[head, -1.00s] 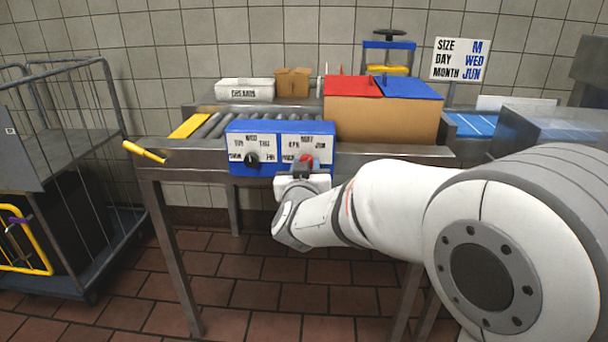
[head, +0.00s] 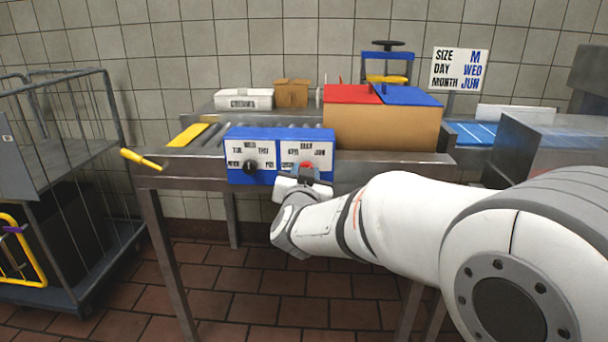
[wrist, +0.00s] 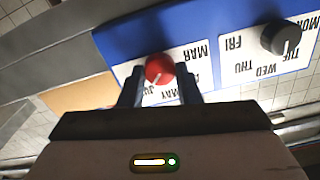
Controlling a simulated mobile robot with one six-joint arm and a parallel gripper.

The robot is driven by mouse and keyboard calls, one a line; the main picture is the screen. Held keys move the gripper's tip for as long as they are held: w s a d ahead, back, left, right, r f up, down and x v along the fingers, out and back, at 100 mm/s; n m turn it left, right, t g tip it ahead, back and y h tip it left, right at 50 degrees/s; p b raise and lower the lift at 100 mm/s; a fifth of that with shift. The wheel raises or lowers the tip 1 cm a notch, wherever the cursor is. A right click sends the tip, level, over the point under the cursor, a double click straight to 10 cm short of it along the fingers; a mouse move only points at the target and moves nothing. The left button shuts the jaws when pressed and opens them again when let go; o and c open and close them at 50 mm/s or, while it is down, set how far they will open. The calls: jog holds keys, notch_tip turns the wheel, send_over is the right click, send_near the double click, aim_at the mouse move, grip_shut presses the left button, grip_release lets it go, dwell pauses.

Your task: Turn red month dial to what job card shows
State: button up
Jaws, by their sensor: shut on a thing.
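The red month dial (head: 306,166) sits on the right half of the blue control box, and shows closer in the wrist view (wrist: 159,67). My gripper (wrist: 160,72) is shut on it, one finger on each side; in the head view my gripper (head: 305,175) partly hides the dial. In the wrist view the labels appear turned over, with MAR, MAY and part of JUN readable. A pale mark on the dial seems to point to the lower left, toward JUN. The job card (head: 460,70) on the wall side reads SIZE M, DAY WED, MONTH JUN.
A black day dial (head: 250,167) sits on the box's left half, beside the red one; it also shows in the wrist view (wrist: 281,38). A cardboard box with red and blue lids (head: 383,128) stands behind, right. A yellow handle (head: 142,158) juts out left.

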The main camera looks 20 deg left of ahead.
jog(key=shift+f, duration=0.25)
jog(key=o, duration=1)
jog(key=shift+r, duration=0.15)
jog(key=shift+c, duration=0.2)
jog(key=p+v, duration=0.2)
jog(key=v, duration=0.5)
jog(key=shift+s, duration=0.4)
